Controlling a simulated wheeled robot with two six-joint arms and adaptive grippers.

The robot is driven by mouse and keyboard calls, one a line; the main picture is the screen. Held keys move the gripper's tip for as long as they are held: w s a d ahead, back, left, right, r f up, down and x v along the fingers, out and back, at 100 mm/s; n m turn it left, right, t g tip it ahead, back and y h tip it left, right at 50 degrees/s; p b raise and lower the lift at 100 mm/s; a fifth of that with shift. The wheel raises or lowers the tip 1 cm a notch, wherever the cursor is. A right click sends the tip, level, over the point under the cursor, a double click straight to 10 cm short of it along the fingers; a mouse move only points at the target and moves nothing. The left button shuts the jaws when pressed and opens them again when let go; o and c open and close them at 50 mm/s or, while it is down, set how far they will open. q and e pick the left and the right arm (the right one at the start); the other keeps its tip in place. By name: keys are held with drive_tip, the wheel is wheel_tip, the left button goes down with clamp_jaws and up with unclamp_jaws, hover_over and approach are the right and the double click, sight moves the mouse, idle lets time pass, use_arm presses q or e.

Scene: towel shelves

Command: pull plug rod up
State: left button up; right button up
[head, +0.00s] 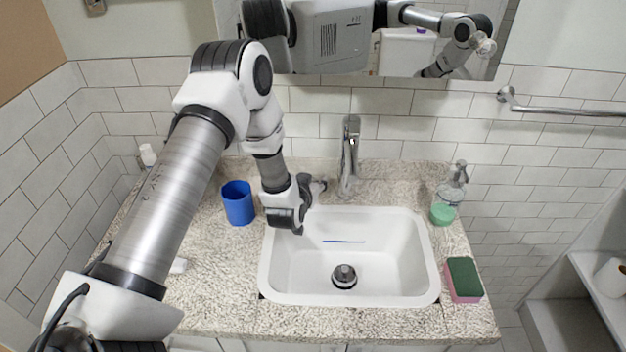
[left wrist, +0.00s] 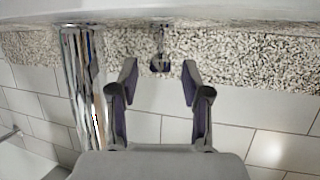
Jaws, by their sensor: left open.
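My left gripper (head: 318,188) is beside the faucet (head: 350,155), above the back left rim of the sink (head: 428,265). It is open and empty; its two fingers show spread apart in the left wrist view (left wrist: 159,76). There, a thin rod with a small dark knob, the plug rod (left wrist: 160,63), shows between and a little beyond the fingertips, apart from both. In the head view I cannot make out the rod. The round drain plug (head: 344,276) sits at the bottom of the sink. My right gripper does not show directly.
The chrome faucet also stands left of the fingers in the left wrist view (left wrist: 85,85). A blue cup (head: 238,204) stands left of my gripper. A soap bottle (head: 447,198) and a green and pink sponge (head: 464,280) are right of the sink. A mirror hangs behind.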

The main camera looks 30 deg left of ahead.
use_arm(q)
drive_tip(key=shift+s, duration=0.1)
clamp_jaws()
drive_tip(key=shift+r+p, duration=0.8)
drive_tip(key=shift+r, duration=0.65)
drive_tip(key=shift+f, duration=0.1)
unclamp_jaws()
drive_tip(key=v, duration=1.2)
